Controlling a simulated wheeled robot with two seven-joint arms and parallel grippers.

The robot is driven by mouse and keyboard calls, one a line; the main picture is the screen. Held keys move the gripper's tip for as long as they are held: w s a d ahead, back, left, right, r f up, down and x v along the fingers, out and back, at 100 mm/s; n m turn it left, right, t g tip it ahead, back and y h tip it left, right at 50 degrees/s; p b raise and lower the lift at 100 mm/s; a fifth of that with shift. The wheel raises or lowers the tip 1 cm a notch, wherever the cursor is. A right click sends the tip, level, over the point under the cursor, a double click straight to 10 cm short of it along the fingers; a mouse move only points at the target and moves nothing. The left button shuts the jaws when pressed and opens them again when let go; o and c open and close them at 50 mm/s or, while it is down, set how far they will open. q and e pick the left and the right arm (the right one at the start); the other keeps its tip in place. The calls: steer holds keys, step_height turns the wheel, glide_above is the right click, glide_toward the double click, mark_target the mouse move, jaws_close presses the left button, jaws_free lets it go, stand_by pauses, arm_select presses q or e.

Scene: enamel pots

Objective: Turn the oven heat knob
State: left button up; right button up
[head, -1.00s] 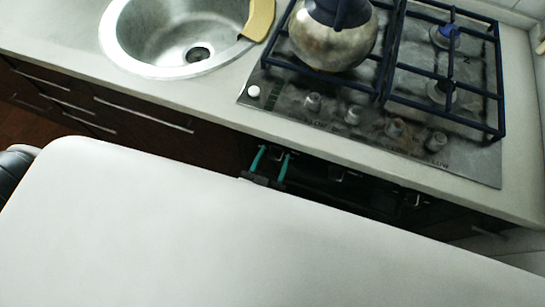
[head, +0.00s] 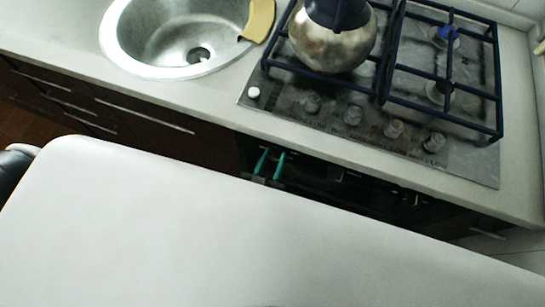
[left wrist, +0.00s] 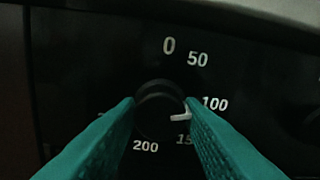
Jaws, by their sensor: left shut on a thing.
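The oven heat knob (left wrist: 158,112) is a black round dial in the left wrist view, on a black panel with white numbers 0, 50, 100, 150 and 200 around it. Its white mark points to the right, between 100 and 150. My left gripper (left wrist: 160,108) has a teal finger on each side of the knob and is shut on it. In the head view the left gripper (head: 270,160) is at the oven front, below the counter edge; the knob cannot be made out there. The fingers partly cover the lower numbers. My right gripper is not in view.
A gas hob (head: 460,150) with a kettle (head: 325,48) on it and a row of knobs sits above the oven. A sink (head: 165,40) is at the left. A white table top (head: 230,235) fills the foreground, with a narrow gap before the oven.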

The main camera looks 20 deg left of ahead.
arm_select(q)
steer(key=n+p, duration=0.1)
steer(key=n, duration=0.2)
steer(key=shift+n, duration=0.3)
steer(key=n, duration=0.3)
steer(key=shift+n, duration=0.3)
steer(key=n, duration=0.3)
steer(key=shift+n, duration=0.3)
steer(key=shift+r+n, duration=0.1)
steer(key=shift+n, duration=1.8)
steer(key=o, duration=0.9)
steer(key=shift+s, duration=0.1)
steer(key=s+b, duration=0.2)
steer(key=s, duration=0.9)
steer(key=shift+s+a, duration=0.15)
steer(key=shift+s, duration=0.25)
